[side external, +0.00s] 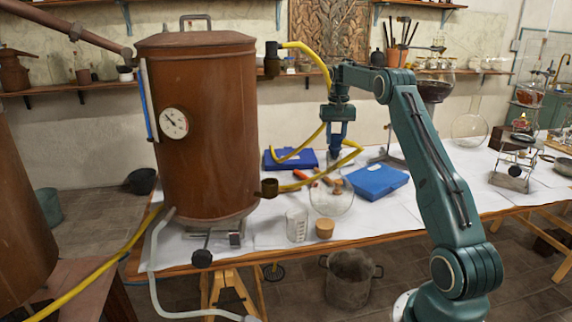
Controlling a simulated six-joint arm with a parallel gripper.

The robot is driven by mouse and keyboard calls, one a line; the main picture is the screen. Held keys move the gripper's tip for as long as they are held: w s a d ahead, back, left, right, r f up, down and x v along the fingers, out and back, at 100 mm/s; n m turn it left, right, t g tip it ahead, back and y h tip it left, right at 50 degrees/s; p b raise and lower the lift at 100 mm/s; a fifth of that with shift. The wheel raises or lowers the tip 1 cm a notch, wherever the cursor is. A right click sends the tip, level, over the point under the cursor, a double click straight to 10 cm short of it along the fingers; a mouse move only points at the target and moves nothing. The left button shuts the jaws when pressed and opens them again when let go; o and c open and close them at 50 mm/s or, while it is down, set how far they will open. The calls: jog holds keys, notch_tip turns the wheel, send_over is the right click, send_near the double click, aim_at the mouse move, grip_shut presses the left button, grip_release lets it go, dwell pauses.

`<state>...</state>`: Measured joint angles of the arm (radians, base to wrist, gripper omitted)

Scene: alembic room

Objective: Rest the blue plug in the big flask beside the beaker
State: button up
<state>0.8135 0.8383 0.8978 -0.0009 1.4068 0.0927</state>
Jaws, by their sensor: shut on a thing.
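My gripper (337,148) points straight down above the big flask and is shut on a small dark blue thing, which I take to be the blue plug (336,156). The fingers hide much of it. The beaker (297,226) is clear and stands at the flask's front left.
A cork-coloured stopper (325,228) stands just in front of the flask. A blue case (377,182) lies right of it and another blue case (291,158) behind left. Yellow hose (352,150) passes close to my gripper. A large copper boiler (206,130) stands at left.

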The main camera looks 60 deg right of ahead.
jog(key=shift+f, duration=0.65)
dwell(2.2)
jog(key=o, duration=1.1)
jog(key=shift+r, duration=0.15)
jog(key=shift+r, duration=0.75)
jog(key=shift+r, duration=0.3)
jog(key=shift+r, duration=0.35)
jog(key=shift+r, duration=0.7)
jog(key=shift+r, duration=0.7)
